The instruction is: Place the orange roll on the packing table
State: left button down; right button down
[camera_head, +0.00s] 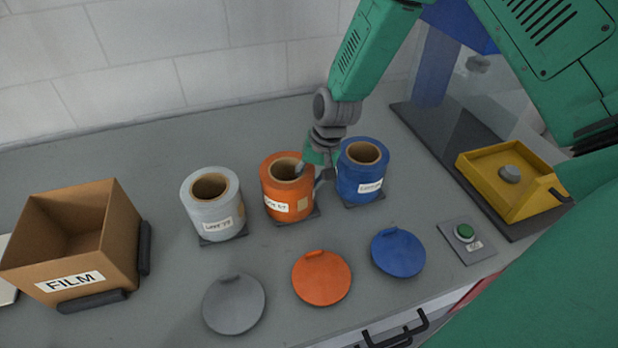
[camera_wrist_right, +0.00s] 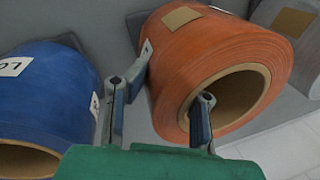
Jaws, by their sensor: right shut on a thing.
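The orange roll (camera_head: 274,191) stands upright on a dark square base on the grey table (camera_head: 150,180), between the grey roll (camera_head: 203,208) and the blue roll (camera_head: 355,184). It also shows in the right wrist view (camera_wrist_right: 200,50). My right gripper (camera_head: 312,173) reaches it from the upper right. In the wrist view the gripper (camera_wrist_right: 160,115) has one finger inside the roll's core and the other outside, so it is shut on the roll's wall. My left gripper is not in view. I cannot tell which surface is the packing table.
A cardboard box (camera_head: 118,233) labelled FILM stands at the left. Round grey (camera_head: 233,303), orange (camera_head: 322,278) and blue (camera_head: 398,252) discs lie in front of the rolls. A yellow tray-like fixture (camera_head: 490,165) and a green button (camera_head: 464,232) are at the right. The blue roll stands close beside the gripper.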

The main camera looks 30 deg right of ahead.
jog(key=shift+d, duration=0.45)
jog(key=c, duration=1.4)
grip_release()
jog(key=shift+d, duration=0.2)
jog(key=shift+o, duration=0.2)
jog(key=shift+d, duration=0.15)
jog(key=shift+a+r, duration=0.1)
jog(key=shift+a, duration=0.25)
jog(key=shift+a+r, duration=0.15)
jog(key=shift+r, duration=0.15)
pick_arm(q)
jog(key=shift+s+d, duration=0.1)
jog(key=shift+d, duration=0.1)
pick_arm(e)
jog(key=v, duration=1.1)
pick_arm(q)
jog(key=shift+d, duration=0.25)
pick_arm(e)
jog(key=shift+s+d, duration=0.15)
jog(key=shift+d, duration=0.2)
